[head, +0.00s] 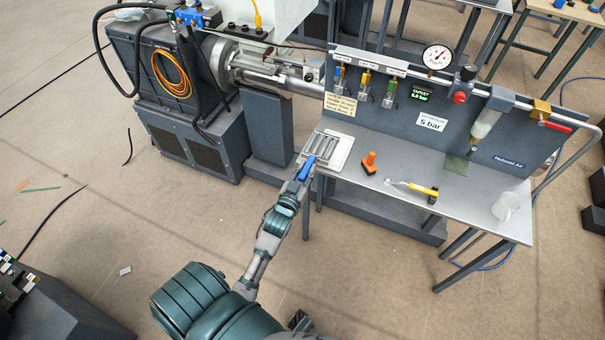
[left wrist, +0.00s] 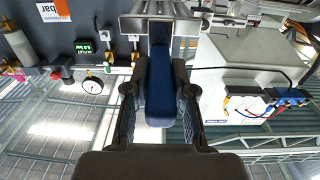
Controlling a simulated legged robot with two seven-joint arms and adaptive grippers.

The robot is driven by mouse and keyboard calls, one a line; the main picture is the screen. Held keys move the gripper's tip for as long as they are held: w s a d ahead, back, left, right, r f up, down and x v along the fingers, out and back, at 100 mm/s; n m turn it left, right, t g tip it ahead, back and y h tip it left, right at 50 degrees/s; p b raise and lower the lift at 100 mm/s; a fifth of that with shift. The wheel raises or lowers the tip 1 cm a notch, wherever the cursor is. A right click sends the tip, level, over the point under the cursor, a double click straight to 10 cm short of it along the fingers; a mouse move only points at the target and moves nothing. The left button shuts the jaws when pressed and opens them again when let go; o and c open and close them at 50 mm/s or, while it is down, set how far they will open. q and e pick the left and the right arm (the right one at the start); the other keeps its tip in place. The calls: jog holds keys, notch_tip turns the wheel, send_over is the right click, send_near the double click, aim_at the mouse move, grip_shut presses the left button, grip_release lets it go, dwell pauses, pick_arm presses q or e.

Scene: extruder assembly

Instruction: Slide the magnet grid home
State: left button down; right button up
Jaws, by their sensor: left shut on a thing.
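The magnet grid, a set of silver bars (head: 321,146) with a blue handle (head: 307,168), is at the left end of the grey table. It overlaps a white tray (head: 343,157); I cannot tell whether it rests on it or is held just above. My left gripper (head: 303,174) is shut on the blue handle. In the left wrist view the handle (left wrist: 160,95) lies between the fingers of my left gripper (left wrist: 160,72), and the grid's metal end (left wrist: 165,25) shows beyond them. My right gripper is not in view.
The extruder (head: 265,66) stands behind and left of the table. An orange-handled tool (head: 370,162), a yellow tool (head: 415,188) and a clear beaker (head: 506,207) are on the table (head: 455,212). A grey panel (head: 400,110) with gauge and valves borders its back.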

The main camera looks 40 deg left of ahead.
aim_at(316, 160)
pick_arm(q)
jog(key=shift+w+r, duration=0.1)
jog(key=shift+w, duration=0.5)
jog(key=shift+w+d+r, duration=0.15)
jog(key=shift+w, duration=0.65)
jog(key=shift+w+d+r, duration=0.1)
jog(key=shift+w+d, duration=0.05)
jog(key=shift+w, duration=0.65)
jog(key=shift+w+a, duration=0.1)
jog(key=shift+w, duration=0.15)
jog(key=shift+p, duration=0.3)
